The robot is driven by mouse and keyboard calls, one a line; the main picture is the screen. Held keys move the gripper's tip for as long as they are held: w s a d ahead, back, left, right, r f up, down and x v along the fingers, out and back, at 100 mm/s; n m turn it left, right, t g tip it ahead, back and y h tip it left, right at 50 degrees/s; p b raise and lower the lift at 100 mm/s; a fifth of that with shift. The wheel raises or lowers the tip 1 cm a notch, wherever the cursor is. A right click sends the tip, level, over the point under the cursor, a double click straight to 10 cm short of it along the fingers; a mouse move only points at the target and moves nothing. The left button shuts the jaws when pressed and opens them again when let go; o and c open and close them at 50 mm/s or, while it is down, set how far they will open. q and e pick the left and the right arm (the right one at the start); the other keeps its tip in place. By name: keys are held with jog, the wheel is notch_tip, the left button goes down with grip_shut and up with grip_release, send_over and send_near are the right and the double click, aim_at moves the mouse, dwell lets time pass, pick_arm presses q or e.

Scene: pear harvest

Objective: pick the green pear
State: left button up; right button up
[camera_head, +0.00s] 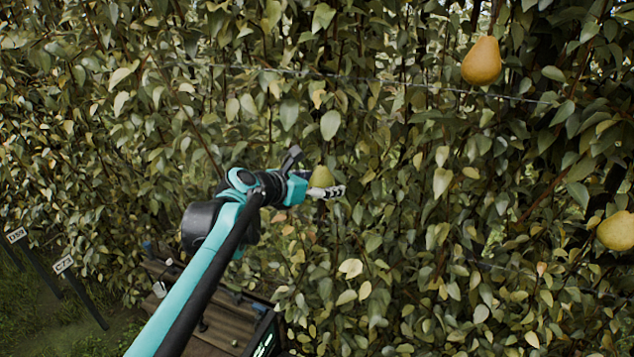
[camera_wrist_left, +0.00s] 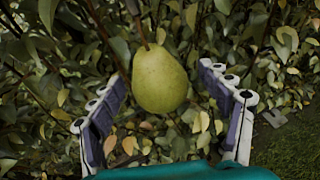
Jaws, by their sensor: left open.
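The green pear (camera_wrist_left: 160,82) hangs by its stem in the left wrist view, between the two spread fingers and near their tips. In the head view the pear (camera_head: 321,177) shows only in part, just behind the fingers. My left gripper (camera_head: 340,191) reaches in from the left to the hedge of leaves. In the left wrist view the left gripper (camera_wrist_left: 165,85) is open, with a gap visible between each finger and the pear. My right gripper is in neither view.
A yellow-orange pear (camera_head: 482,62) hangs at the upper right and another yellow pear (camera_head: 616,231) at the right edge. Dense leaves and thin wires fill the background. A wooden crate (camera_head: 215,325) stands below my left arm. Small signs (camera_head: 63,264) stand at the lower left.

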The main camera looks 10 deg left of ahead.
pick_arm(q)
jog(key=shift+w, duration=0.1)
jog(key=c, duration=1.3)
jog(key=shift+s+r+g+p, duration=0.2)
jog(key=shift+s+g+p, duration=0.1)
jog(key=shift+p, duration=0.25)
jog(key=shift+c, duration=0.2)
jog(key=shift+s+d+f+n+g+p, duration=0.1)
jog(key=shift+s+f+n+g+p, duration=0.1)
jog(key=shift+n+g+p, duration=0.15)
jog(key=shift+r, duration=0.1)
jog(key=shift+s+r+g+p, duration=0.15)
jog(key=shift+s+g+p, duration=0.15)
jog(key=shift+p, duration=0.2)
jog(key=shift+s+n+g, duration=0.2)
jog(key=shift+n+g, duration=0.15)
jog(key=shift+d, duration=0.1)
